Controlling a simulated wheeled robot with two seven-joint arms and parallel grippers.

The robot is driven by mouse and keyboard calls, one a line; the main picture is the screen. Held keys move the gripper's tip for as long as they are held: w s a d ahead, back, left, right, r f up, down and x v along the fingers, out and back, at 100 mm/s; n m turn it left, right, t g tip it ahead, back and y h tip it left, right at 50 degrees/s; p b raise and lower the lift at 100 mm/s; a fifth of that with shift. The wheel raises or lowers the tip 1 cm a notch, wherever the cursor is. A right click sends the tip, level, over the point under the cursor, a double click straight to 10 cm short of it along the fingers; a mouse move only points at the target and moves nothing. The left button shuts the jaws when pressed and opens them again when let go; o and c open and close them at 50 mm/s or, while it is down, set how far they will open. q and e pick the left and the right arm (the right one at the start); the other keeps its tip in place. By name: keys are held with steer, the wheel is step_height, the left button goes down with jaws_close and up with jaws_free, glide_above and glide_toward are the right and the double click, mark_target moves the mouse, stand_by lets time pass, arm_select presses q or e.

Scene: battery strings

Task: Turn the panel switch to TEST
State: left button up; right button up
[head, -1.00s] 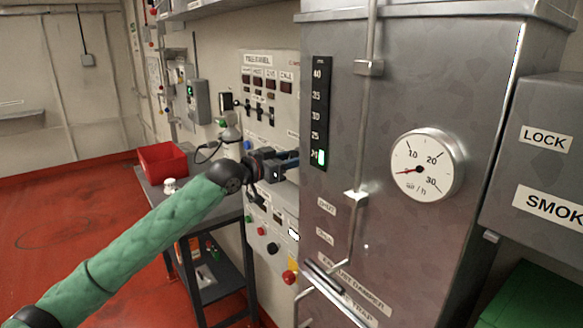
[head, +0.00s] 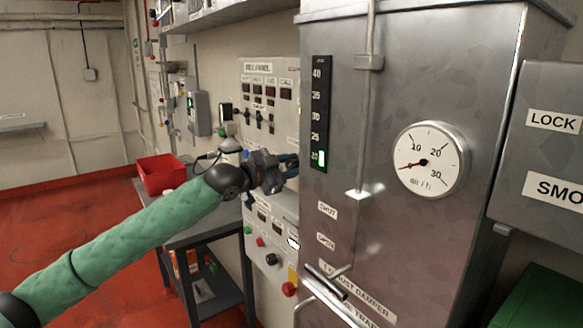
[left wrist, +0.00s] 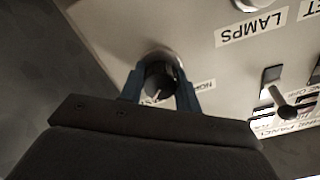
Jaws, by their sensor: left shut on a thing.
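The pale panel (head: 284,122) stands on the wall left of the grey steel cabinet in the head view. My left gripper (head: 290,164) reaches its lower middle, beside the cabinet edge. In the left wrist view the blue fingers of my left gripper (left wrist: 160,90) are closed around a round dark switch knob (left wrist: 158,74) with a metal collar. A label starting "NO" lies just right of it, partly hidden by a finger. I cannot read a TEST mark or tell where the knob points. My right gripper is not in view.
A lever switch (left wrist: 285,108) and a "LAMPS" label (left wrist: 252,27) sit to the right on the panel. The steel cabinet (head: 440,90) with a dial gauge (head: 430,160) stands close right of my gripper. A red bin (head: 162,174) is on the table at left.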

mark_target(289, 167)
arm_select(q)
steer(key=shift+f, duration=0.1)
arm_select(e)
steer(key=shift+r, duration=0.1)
arm_select(q)
steer(key=o, duration=1)
steer(key=shift+c, duration=0.2)
steer(key=shift+s+a, duration=0.15)
steer(key=shift+a, duration=0.05)
steer(key=shift+b+v, duration=0.45)
steer(key=shift+v, duration=0.4)
steer(key=b+v, duration=0.1)
steer(key=v, duration=0.2)
steer(key=shift+s+a, duration=0.2)
steer(key=shift+a, duration=0.1)
steer(key=shift+v, duration=0.95)
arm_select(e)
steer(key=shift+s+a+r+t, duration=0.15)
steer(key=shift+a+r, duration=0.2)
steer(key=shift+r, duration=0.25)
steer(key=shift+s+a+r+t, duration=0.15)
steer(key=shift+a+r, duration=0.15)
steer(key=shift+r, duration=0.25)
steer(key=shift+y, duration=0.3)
